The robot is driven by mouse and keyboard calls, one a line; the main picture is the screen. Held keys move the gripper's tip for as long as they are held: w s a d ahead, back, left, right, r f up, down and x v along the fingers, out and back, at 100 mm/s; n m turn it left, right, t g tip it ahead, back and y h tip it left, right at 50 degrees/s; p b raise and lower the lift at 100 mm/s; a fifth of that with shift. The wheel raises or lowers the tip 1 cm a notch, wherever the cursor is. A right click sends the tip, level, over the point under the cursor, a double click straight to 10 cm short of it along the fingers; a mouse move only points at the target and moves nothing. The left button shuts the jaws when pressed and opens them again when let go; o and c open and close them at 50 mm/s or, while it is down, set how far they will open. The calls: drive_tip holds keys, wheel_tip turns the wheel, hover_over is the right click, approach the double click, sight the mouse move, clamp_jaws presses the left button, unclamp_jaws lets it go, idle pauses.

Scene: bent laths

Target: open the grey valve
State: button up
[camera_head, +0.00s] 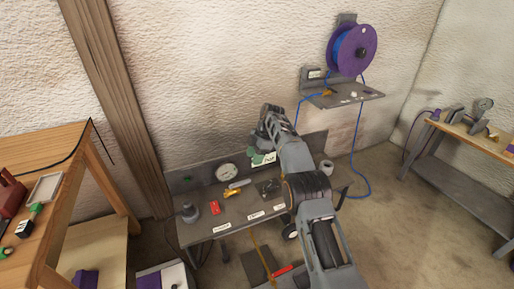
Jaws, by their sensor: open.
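My arm reaches over a grey metal bench (235,215) against the wall, and my gripper (263,138) is at its back edge. My gripper is open, and its fingers are small and partly hidden by my wrist. Right below it is a grey-green fitting (262,158) with a white label, partly covered by the gripper. I cannot tell whether this fitting is the grey valve, or whether the fingers touch it. A dark grey round part (190,212) stands at the bench's left end.
The bench also bears a dial gauge (227,173), a red block (215,207) and a yellow-handled tool (232,193). A purple spool (354,50) hangs above a wall shelf (345,98), with blue hose hanging down. A wooden table is at left.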

drive_tip(key=shift+p+v, duration=0.6)
drive_tip(key=shift+v, duration=0.7)
